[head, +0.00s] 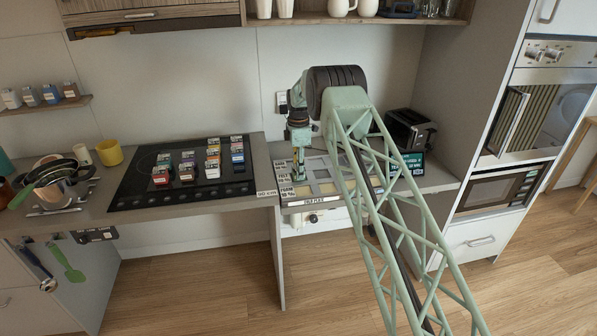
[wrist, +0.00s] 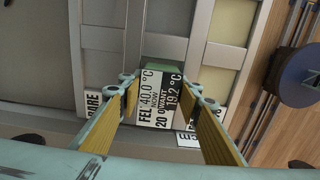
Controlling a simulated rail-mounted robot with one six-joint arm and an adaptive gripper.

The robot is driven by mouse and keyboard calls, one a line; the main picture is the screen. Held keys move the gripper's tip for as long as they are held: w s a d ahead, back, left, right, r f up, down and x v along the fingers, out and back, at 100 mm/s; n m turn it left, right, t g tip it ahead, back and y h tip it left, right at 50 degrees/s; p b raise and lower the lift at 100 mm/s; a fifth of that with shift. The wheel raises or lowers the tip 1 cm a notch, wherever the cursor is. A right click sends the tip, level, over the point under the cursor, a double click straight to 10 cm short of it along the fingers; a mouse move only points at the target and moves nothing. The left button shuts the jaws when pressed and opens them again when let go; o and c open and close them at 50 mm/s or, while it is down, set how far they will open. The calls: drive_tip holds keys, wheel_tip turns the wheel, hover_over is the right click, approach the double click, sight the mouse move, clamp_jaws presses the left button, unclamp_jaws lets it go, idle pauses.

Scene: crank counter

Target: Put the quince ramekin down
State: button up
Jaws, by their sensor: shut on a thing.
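My gripper (wrist: 168,95) is shut, its yellow-padded fingers either side of a small green piece with a black-and-white label (wrist: 158,98). I take this as the quince ramekin; its name is not readable and its body is mostly hidden by the label. In the head view my gripper (head: 298,168) points down at the left part of a framed panel (head: 325,188) with several grey and tan compartments. The panel's grey frame bars also show in the wrist view (wrist: 112,38). I cannot tell whether the ramekin touches the panel.
A black cooktop (head: 130,182) to the left bears several labelled coloured pots (head: 187,170). A pan stack (head: 58,182) and a yellow cup (head: 109,152) stand farther left. A black toaster (head: 409,129) and a dark display (head: 411,162) stand right of the panel. A dark round object (wrist: 300,75) is at the wrist view's right.

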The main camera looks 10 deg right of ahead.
drive_tip(key=shift+f, duration=0.1)
drive_tip(key=o, duration=0.9)
drive_tip(key=shift+o, duration=0.2)
wheel_tip(320, 180, up, 11)
drive_tip(key=shift+f, duration=0.2)
drive_tip(key=shift+r, duration=0.8)
drive_tip(key=shift+r, duration=0.1)
